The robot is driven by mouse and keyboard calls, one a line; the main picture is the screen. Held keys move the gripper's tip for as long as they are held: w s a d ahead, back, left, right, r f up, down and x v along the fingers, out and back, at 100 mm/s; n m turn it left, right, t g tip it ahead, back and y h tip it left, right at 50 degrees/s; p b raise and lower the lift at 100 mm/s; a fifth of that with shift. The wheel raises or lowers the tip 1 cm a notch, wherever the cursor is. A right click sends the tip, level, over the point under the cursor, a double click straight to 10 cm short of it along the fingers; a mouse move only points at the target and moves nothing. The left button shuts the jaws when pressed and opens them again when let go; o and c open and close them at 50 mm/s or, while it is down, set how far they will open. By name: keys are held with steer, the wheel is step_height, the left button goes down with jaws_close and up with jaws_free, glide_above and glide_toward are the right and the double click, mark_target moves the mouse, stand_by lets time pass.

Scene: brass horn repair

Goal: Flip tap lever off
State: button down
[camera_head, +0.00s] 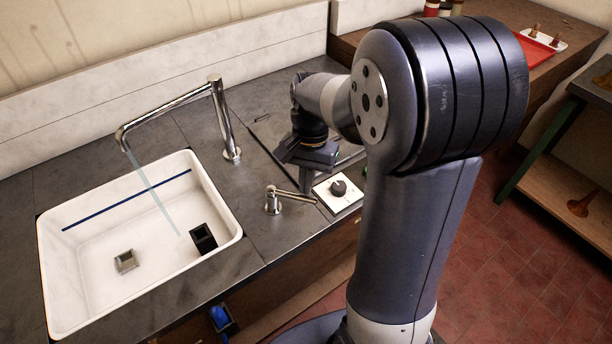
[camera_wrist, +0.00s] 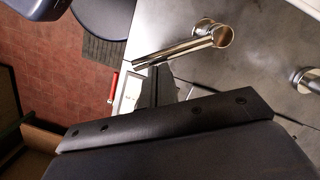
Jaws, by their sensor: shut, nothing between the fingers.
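The tap lever (camera_head: 290,194) is a chrome bar on a short round post, on the dark counter right of the white sink. In the head view it points right, toward the knob plate. The chrome faucet (camera_head: 222,120) arches over the sink (camera_head: 232,236), and a pale stream of water (camera_head: 152,190) falls from its spout into the basin. My gripper (camera_head: 305,185) is shut and empty, pointing down just beyond the lever's free end. Whether they touch cannot be told. The lever (camera_wrist: 185,48) also shows in the wrist view, close to the dark fingers (camera_wrist: 158,88).
A white plate with a black knob (camera_head: 338,188) sits right of the lever. A black cup (camera_head: 203,238) and a small metal block (camera_head: 125,262) are in the sink. A red tray (camera_head: 532,50) lies on the back bench. Bare counter lies between faucet and lever.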

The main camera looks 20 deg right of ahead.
steer(key=s+m, duration=0.1)
steer(key=s+a+m, duration=0.1)
steer(key=m, duration=0.1)
steer(key=shift+y+p, duration=0.3)
steer(key=shift+s+a+m+t+p, duration=0.3)
steer(key=shift+s+a+m, duration=0.3)
steer(key=shift+m, duration=0.4)
steer(key=shift+s+a+m+t+p, duration=0.15)
steer(key=shift+s+a+m+p, duration=0.25)
steer(key=shift+a+m, duration=0.45)
steer(key=shift+s+a+m+t+p, duration=0.25)
steer(key=shift+s+a+m, duration=0.25)
steer(key=shift+m, duration=0.65)
steer(key=d+r+p, duration=0.1)
steer(key=d+r, duration=0.4)
steer(key=r, duration=0.6)
steer(key=shift+w+d+r+p, duration=0.2)
steer(key=shift+r+p, duration=0.1)
steer(key=shift+r, duration=0.05)
